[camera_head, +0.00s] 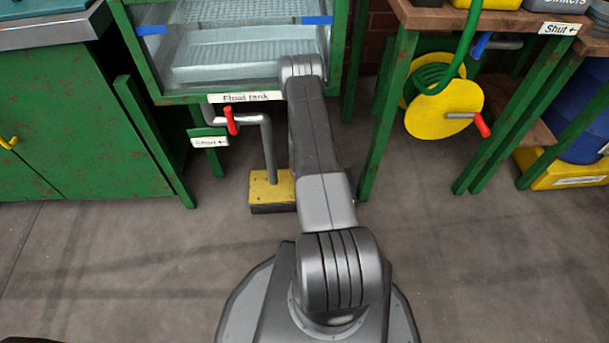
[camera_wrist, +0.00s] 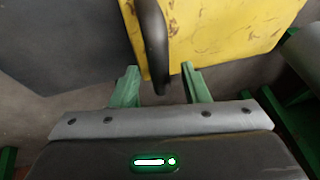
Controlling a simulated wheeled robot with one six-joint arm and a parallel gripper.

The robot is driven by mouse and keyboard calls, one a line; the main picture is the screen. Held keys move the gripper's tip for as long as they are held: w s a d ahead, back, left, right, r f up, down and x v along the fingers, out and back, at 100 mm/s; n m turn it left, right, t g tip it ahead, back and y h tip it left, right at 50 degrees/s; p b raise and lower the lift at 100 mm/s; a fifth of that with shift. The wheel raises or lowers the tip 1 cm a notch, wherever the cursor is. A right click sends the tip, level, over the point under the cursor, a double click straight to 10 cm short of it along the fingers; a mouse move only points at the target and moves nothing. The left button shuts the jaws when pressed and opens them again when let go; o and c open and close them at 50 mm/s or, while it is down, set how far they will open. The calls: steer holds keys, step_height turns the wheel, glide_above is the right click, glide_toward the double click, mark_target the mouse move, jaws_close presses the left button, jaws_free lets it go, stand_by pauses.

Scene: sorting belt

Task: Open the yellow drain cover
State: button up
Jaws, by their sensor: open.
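The yellow drain cover (camera_head: 262,190) shows in the head view on a dark base on the floor under the float tank, with a grey pipe (camera_head: 268,150) coming down to it. In the wrist view a scuffed yellow surface (camera_wrist: 225,38), apparently the cover, fills the upper middle. A dark curved bar (camera_wrist: 153,35) stands out in front of it. My gripper (camera_wrist: 163,87) is open, its green fingers on either side of the bar's lower end. I cannot tell whether they touch it. My gripper is hidden behind my arm in the head view.
The glass float tank (camera_head: 240,60) in its green frame stands above the cover. A red-handled valve (camera_head: 231,120) sits on the pipe to the left. A green cabinet (camera_head: 70,120) is at left. A yellow hose reel (camera_head: 445,110) hangs at right. The front floor is clear.

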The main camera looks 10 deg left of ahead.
jaws_close()
steer(key=w+d, duration=0.1)
steer(key=d, duration=0.3)
steer(key=w+d, duration=0.1)
steer(key=d, duration=0.3)
steer(key=w+d, duration=0.1)
steer(key=d, duration=0.3)
steer(key=shift+w+d+b, duration=0.2)
steer(key=shift+w+b, duration=0.15)
jaws_free()
steer(key=shift+r, duration=0.1)
steer(key=p+v, duration=0.4)
steer(key=v, duration=0.9)
steer(key=shift+s+r, duration=0.15)
steer(key=shift+r, duration=0.15)
steer(key=shift+d, duration=0.15)
